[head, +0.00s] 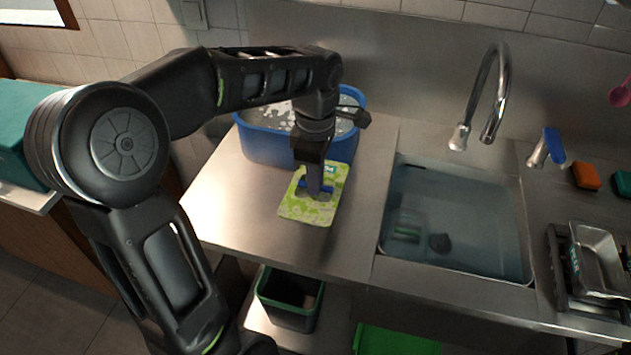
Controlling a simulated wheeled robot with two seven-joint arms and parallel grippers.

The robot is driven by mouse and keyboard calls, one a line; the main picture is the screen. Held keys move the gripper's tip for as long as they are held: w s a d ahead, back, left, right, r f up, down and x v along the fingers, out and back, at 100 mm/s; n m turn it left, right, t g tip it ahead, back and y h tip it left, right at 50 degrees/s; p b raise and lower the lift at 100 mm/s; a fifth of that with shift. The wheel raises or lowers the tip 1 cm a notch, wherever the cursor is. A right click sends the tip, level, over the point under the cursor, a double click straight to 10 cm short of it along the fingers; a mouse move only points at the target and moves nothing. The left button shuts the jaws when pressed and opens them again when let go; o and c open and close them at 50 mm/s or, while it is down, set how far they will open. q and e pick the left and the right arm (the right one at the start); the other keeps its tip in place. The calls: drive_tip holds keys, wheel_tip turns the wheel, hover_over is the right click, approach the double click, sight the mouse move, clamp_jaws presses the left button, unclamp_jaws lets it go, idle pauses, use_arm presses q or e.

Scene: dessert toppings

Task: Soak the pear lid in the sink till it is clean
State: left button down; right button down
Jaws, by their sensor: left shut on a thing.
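A flat green-and-yellow patterned piece (296,209), which looks like the pear lid, is on or just above the steel counter left of the sink. My left gripper (317,190) points down over its middle and is shut on it. The fingers and some blue parts hide its centre, so I cannot tell whether it touches the counter. The sink (480,215) holds clear water. A blurred green shape (408,228) and a dark round spot (440,243) show under the water. My right gripper is not in view.
A blue tub (262,146) with greyish, white-flecked contents stands behind my left gripper. A tall tap (497,90) and a blue-handled lever (553,145) stand behind the sink. An orange sponge (586,176) and a metal tray (598,258) are at right. A dark bin (289,311) stands below the counter.

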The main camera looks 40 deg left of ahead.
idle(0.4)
use_arm(q)
drive_tip(key=w+d+f+m, duration=0.3)
drive_tip(key=w+d+m, duration=0.2)
drive_tip(key=m, duration=0.6)
drive_tip(key=w+d+f+m, duration=0.4)
drive_tip(key=d+m, duration=0.3)
drive_tip(key=m, duration=0.3)
drive_tip(key=shift+w+d+f+m, duration=0.3)
drive_tip(key=shift+w+m, duration=0.1)
drive_tip(key=shift+w, duration=0.35)
